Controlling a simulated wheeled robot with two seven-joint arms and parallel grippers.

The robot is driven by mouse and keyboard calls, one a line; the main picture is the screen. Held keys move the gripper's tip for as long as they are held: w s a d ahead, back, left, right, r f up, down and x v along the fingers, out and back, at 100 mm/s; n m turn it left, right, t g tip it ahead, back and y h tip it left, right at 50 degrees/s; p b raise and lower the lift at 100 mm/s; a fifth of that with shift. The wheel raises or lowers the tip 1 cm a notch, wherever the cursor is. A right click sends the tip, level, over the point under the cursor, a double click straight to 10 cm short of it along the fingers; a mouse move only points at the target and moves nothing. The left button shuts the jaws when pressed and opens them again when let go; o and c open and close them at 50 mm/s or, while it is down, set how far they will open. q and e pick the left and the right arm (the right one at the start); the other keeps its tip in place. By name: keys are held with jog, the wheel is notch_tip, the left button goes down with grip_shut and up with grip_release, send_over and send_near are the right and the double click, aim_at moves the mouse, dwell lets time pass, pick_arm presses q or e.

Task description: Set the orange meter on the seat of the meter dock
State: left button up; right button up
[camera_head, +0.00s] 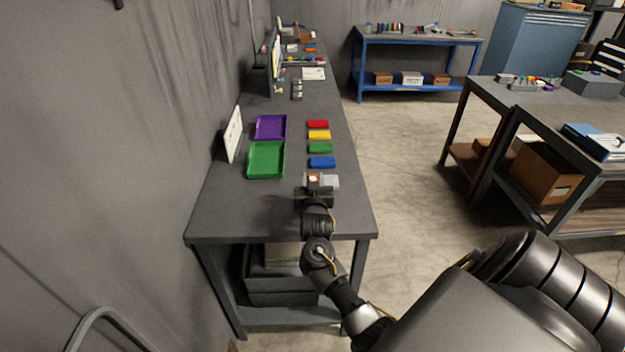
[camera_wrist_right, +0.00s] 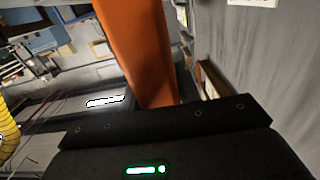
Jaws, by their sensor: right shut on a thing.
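My right gripper (camera_head: 316,188) is over the near right part of the grey workbench (camera_head: 240,212). It is shut on the orange meter (camera_wrist_right: 143,50), which fills the upper middle of the right wrist view as a long orange body. In the head view only a small pale and reddish patch of the meter (camera_head: 314,177) shows at the fingertips. A small light-grey block (camera_head: 331,181) is beside it, perhaps the meter dock. I cannot tell whether the meter touches it, and its seat is hidden. My left gripper is not in view.
Red (camera_head: 318,124), yellow (camera_head: 319,134), green (camera_head: 320,148) and blue (camera_head: 322,162) blocks line the bench beyond the gripper. A green tray (camera_head: 266,174) and a purple tray (camera_head: 270,139) lie to the left, by a white panel (camera_head: 233,134). The front left of the bench is bare.

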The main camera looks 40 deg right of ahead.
jog(key=shift+f, duration=0.1)
dwell(0.6)
jog(key=o, duration=1.1)
jog(key=shift+o, duration=0.2)
jog(key=b+v, duration=0.2)
jog(key=v, duration=0.9)
jog(key=shift+b, duration=0.35)
jog(key=shift+f, duration=0.1)
